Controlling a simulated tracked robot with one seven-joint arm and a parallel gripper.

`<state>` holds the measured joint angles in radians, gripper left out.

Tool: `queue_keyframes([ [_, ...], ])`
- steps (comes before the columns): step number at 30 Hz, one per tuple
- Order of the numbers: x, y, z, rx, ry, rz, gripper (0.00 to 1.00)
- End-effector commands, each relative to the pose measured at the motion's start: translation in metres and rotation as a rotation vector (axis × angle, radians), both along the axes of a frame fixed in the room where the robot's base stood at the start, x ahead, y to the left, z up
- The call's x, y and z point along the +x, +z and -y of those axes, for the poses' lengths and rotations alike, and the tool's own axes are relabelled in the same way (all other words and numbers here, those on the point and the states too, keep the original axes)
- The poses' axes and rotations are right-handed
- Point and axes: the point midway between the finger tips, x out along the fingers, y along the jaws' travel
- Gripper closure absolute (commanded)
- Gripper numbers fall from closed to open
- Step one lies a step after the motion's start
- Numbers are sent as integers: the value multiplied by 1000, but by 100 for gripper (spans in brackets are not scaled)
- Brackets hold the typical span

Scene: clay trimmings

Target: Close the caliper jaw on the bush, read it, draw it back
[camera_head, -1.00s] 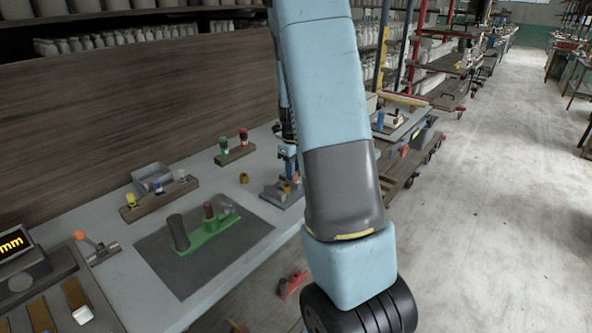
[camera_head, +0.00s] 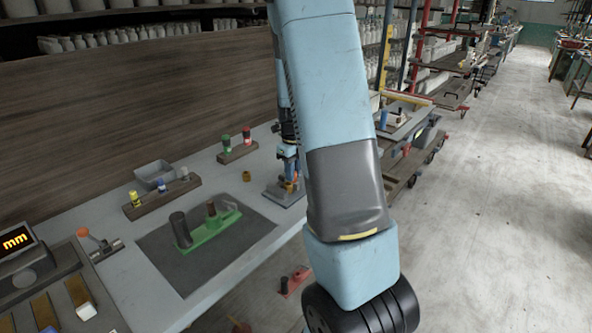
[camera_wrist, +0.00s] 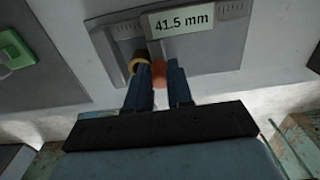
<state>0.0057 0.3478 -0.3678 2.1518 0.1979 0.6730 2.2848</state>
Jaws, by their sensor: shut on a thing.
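The caliper (camera_wrist: 205,60) lies on the bench. Its readout (camera_wrist: 182,21) shows 41.5 mm in the wrist view. An orange knob (camera_wrist: 159,76) on it sits between the two fingers of my gripper (camera_wrist: 158,82), which is shut on the knob. A brass ring-like bush (camera_wrist: 138,64) stands on the caliper just left of the knob, partly hidden by the left finger. I cannot tell whether the jaw touches it. In the head view the caliper (camera_head: 281,196) is at the bench's right end, beneath my gripper (camera_head: 288,178).
A dark mat (camera_head: 160,240) with a green fixture (camera_head: 218,236) lies left of the caliper. A loose brass piece (camera_head: 246,176) stands behind. Racks with coloured pieces (camera_head: 236,154), a grey bin (camera_head: 154,176), a lever (camera_head: 97,243) and an mm display (camera_head: 15,241) are on the bench.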

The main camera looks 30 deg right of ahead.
Motion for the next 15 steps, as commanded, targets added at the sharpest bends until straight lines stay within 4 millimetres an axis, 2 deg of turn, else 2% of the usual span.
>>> queue_keyframes([
  [15, -3, 0, -9, 1, 1, -1, 93],
])
